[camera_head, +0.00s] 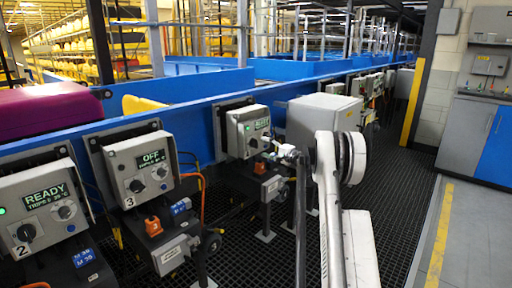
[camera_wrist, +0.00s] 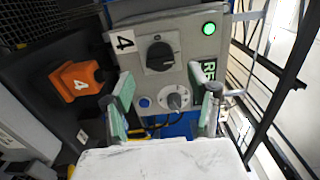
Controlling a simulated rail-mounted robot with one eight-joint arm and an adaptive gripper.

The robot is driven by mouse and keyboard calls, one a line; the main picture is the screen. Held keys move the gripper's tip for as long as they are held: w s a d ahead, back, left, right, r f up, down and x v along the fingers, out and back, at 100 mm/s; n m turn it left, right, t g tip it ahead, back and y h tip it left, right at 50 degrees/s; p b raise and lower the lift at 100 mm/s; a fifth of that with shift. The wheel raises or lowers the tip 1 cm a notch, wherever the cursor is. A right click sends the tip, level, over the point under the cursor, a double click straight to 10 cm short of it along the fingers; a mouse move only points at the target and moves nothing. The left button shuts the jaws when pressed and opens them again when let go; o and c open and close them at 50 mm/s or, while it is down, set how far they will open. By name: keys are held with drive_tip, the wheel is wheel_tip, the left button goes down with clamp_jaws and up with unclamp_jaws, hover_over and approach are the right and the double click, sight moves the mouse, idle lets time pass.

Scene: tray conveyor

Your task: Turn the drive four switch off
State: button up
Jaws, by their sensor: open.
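The drive four control box (camera_head: 236,132) is a grey panel on the blue conveyor side, partly hidden by my arm's end in the head view. The wrist view shows its face (camera_wrist: 187,70) with a "4" label, a black rotary switch (camera_wrist: 161,56), a lit green lamp (camera_wrist: 209,28), a grey dial (camera_wrist: 175,101) and a blue button (camera_wrist: 145,102). Its green display (camera_wrist: 208,70) shows "RE", the rest hidden. My gripper (camera_wrist: 168,90) is open and empty, its green-padded fingers either side of the dial, with the black switch beyond the tips. Contact cannot be told.
An orange block marked 4 (camera_wrist: 80,82) sits left in the wrist view. Box 3 (camera_head: 138,168) reads OFF and box 2 (camera_head: 40,205) reads READY. A larger grey box (camera_head: 318,112) stands behind my arm. Orange cables hang between boxes. The grated floor (camera_head: 390,200) is clear at right.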

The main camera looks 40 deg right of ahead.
sight(256, 144)
drive_tip(key=w, duration=0.4)
drive_tip(key=w+a+b, duration=0.1)
drive_tip(key=w, duration=0.1)
drive_tip(key=shift+w+a, duration=0.1)
drive_tip(key=shift+w, duration=0.25)
drive_tip(key=shift+c, duration=0.2)
drive_tip(key=c, duration=1.1)
